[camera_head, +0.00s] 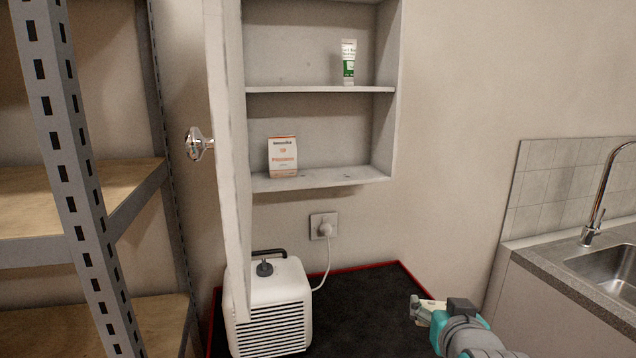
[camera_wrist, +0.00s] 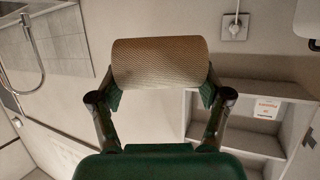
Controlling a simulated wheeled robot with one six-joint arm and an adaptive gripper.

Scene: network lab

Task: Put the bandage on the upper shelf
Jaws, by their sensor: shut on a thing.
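The bandage (camera_wrist: 160,62) is a beige woven roll, seen in the wrist view lying across between the fingertips of my gripper (camera_wrist: 160,96). My gripper is shut on it. In the head view my gripper (camera_head: 428,312) is at the lower right, below and to the right of the open wall cabinet; the bandage is too small there to make out clearly. The upper shelf (camera_head: 300,89) is a white board in the cabinet, with a white and green tube (camera_head: 348,62) standing at its right. The left part of this shelf is bare.
A small box (camera_head: 283,157) stands on the lower shelf (camera_head: 335,177). The cabinet door (camera_head: 232,150) is open on the left. A white heater-like appliance (camera_head: 268,306) stands below, plugged into a wall socket (camera_head: 323,226). A metal rack (camera_head: 75,190) is left; a sink (camera_head: 615,268) is right.

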